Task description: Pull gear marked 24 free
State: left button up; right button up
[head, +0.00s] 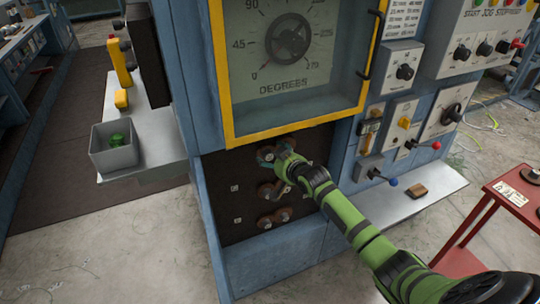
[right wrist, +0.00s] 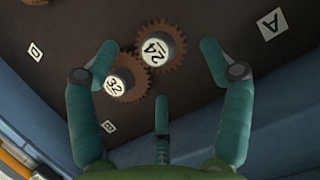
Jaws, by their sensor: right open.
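The gear marked 24 (right wrist: 173,45) is brown and toothed, with a white-topped hub, on the dark panel in the right wrist view. A gear marked 32 (right wrist: 127,92) sits beside it at lower left, their teeth meeting or overlapping. My right gripper (head: 271,156) is at the upper row of the gear panel in the head view, covering part of the gears there. In the right wrist view its teal fingers are spread wide and empty, with the gear marked 24 between the two outer fingertips. The gear marked 32 lies near the left finger. My left gripper is not in view.
The dark panel (head: 218,168) carries more gears (head: 275,218) below and letter tags, including A (right wrist: 270,23) and D (right wrist: 35,52). A yellow-framed dial window (head: 285,132) is above. A grey bin (head: 113,156) stands on the left shelf; a red cart (head: 505,215) is at right.

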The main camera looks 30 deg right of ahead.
aim_at(270, 156)
jog(key=shift+x, duration=1.75)
jog(key=shift+s, duration=0.1)
jog(key=c, duration=1.4)
jog(key=shift+c, duration=0.8)
